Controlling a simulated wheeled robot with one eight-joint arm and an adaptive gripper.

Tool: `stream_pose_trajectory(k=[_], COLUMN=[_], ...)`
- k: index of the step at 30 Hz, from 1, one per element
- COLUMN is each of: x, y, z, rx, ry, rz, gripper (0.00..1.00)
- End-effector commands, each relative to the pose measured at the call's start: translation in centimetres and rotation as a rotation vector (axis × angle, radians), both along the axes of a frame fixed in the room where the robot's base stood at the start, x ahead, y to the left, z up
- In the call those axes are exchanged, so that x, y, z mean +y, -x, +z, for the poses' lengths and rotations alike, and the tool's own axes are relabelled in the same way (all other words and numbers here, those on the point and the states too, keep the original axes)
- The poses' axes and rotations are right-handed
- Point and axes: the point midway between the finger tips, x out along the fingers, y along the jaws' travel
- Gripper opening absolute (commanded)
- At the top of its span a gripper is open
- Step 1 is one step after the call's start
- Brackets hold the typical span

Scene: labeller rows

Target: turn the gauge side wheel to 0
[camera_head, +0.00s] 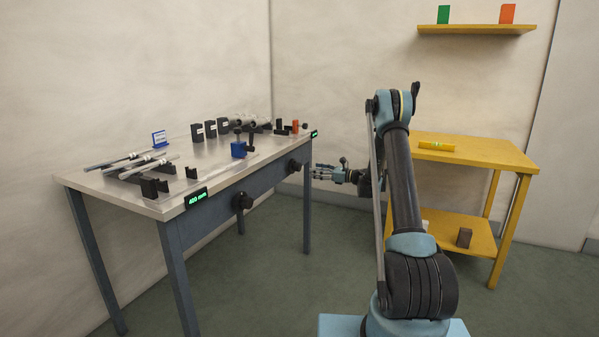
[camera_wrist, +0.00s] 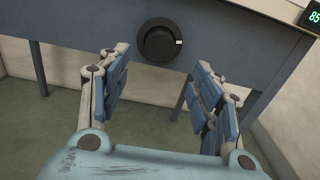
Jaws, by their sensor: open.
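A round black wheel (camera_wrist: 160,41) sits on the table's dark front rail, straight ahead of my gripper (camera_wrist: 160,75) in the wrist view. A short white mark on its face points right. It also shows in the head view (camera_head: 294,167), near the table's right leg. My gripper (camera_head: 317,171) is open and empty, its blue fingers spread and apart from the wheel. A green-lit display (camera_wrist: 314,16), partly cut off, shows digits starting 85. A second black wheel (camera_head: 242,202) is farther left on the rail, near a display (camera_head: 197,198) reading 400 mm.
The metal table (camera_head: 235,163) carries rods, black brackets, a blue clamp block (camera_head: 238,149) and a small orange piece (camera_head: 295,126). A yellow shelf table (camera_head: 480,152) stands to the right.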

Motion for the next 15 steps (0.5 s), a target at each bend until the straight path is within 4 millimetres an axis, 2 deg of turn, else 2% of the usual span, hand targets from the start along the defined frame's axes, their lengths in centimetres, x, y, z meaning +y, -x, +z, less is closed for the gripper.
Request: stream_pose_trajectory(k=[6,15], x=[3.8,7.9], y=[-1.3,-2.8], z=[0.0,0.0], rx=[0.0,-0.001], ry=[0.0,0.0], rz=[0.003,0.001], gripper=[0.59,0.59])
